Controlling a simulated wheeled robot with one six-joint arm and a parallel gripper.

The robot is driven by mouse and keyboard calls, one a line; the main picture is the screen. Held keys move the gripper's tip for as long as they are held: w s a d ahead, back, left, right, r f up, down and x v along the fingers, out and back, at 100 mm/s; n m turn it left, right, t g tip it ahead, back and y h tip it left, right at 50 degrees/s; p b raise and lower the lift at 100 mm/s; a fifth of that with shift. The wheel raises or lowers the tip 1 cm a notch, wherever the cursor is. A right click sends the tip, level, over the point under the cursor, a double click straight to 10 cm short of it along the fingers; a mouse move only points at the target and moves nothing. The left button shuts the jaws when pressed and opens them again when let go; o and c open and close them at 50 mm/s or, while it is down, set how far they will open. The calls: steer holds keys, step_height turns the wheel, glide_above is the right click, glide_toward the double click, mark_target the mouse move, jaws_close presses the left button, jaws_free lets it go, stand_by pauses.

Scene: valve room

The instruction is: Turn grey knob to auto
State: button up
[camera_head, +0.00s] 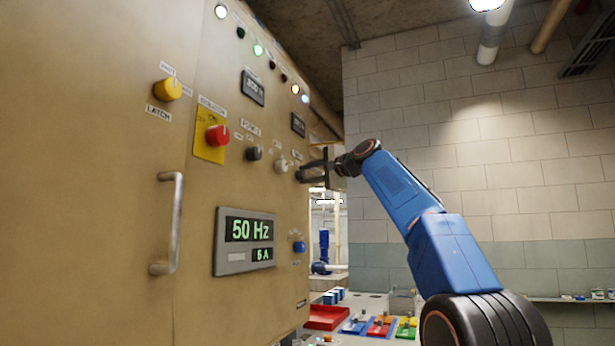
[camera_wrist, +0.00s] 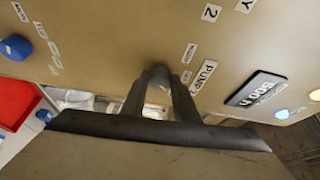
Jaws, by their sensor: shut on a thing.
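My gripper (camera_head: 301,174) is at the right end of the knob row on the tan panel (camera_head: 140,250). In the wrist view my two fingers (camera_wrist: 160,80) are shut on a grey knob (camera_wrist: 159,71), of which only a small rounded part shows. Small labels stand beside it, and a PUMP label (camera_wrist: 204,77) is close to its right. The label wording at the knob and its pointer position are too small or hidden to read.
A pale knob (camera_head: 281,166), a black knob (camera_head: 254,153), a red knob (camera_head: 217,135) and a yellow knob (camera_head: 168,89) lie to the left. A blue knob (camera_head: 299,247) is below. A metal handle (camera_head: 168,225) juts out from the panel.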

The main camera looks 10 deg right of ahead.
steer(key=shift+m, duration=0.4)
steer(key=o, duration=1.1)
steer(key=shift+c, duration=0.2)
steer(key=v, duration=1.7)
steer(key=shift+r, duration=0.25)
steer(key=shift+s+d, duration=0.15)
